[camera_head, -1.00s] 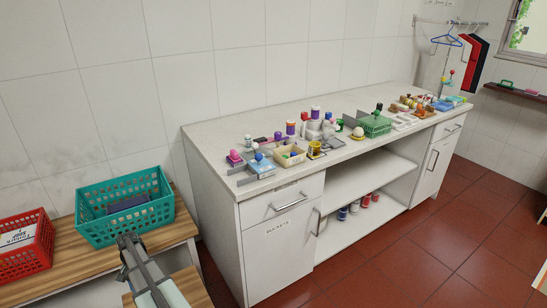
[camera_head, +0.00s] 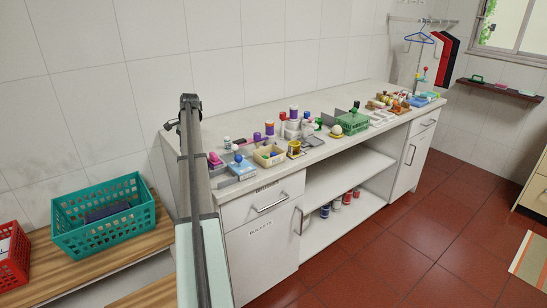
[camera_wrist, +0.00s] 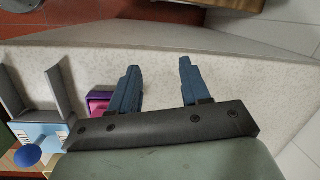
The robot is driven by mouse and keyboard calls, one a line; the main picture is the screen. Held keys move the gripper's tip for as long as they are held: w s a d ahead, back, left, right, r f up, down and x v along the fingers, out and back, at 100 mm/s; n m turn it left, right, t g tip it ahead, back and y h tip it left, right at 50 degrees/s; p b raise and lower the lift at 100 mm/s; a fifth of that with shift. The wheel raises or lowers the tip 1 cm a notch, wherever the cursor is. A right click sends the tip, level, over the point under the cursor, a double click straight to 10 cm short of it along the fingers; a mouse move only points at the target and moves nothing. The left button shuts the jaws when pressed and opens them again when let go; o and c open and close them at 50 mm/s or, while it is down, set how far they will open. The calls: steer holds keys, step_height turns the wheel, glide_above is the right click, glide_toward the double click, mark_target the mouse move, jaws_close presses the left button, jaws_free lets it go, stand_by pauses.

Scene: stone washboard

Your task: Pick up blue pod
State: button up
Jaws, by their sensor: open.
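A blue ball (camera_head: 238,157) sits on a light blue block (camera_head: 241,167) near the left end of the counter; I cannot tell whether it is the blue pod. The ball also shows in the wrist view (camera_wrist: 27,155), at the lower left. A small blue item (camera_head: 268,154) is in a cream tray (camera_head: 259,159) just right of the block. My gripper (camera_wrist: 158,78) is open and empty, its two dark blue fingers apart over bare countertop. A pink and purple item (camera_wrist: 98,102) lies left of the fingers. In the head view my arm rises at the counter's left end.
The counter (camera_head: 235,119) holds several small items along its front, with a clear strip behind them. A teal basket (camera_head: 78,244) and a red basket (camera_head: 13,268) stand on a wooden bench at left. Grey upright plates (camera_wrist: 60,92) stand near the ball.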

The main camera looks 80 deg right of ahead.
steer(key=s+d+r+m+g, duration=0.1)
steer(key=s+d+r, duration=0.25)
steer(key=s, duration=0.55)
steer(key=s+d+r+m, duration=0.1)
steer(key=s+d+r, duration=0.25)
steer(key=s, duration=0.65)
step_height(320, 180, up, 3)
steer(key=m+g, duration=0.1)
glide_above(274, 153)
steer(key=shift+h, duration=0.3)
steer(key=f, duration=0.5)
steer(key=a+f, duration=0.1)
steer(key=f, duration=0.1)
steer(key=shift+f, duration=0.15)
steer(key=shift+d+f, duration=0.2)
steer(key=shift+f, duration=1.35)
steer(key=shift+d+f, duration=0.2)
steer(key=shift+f, duration=1.3)
steer(key=c, duration=0.8)
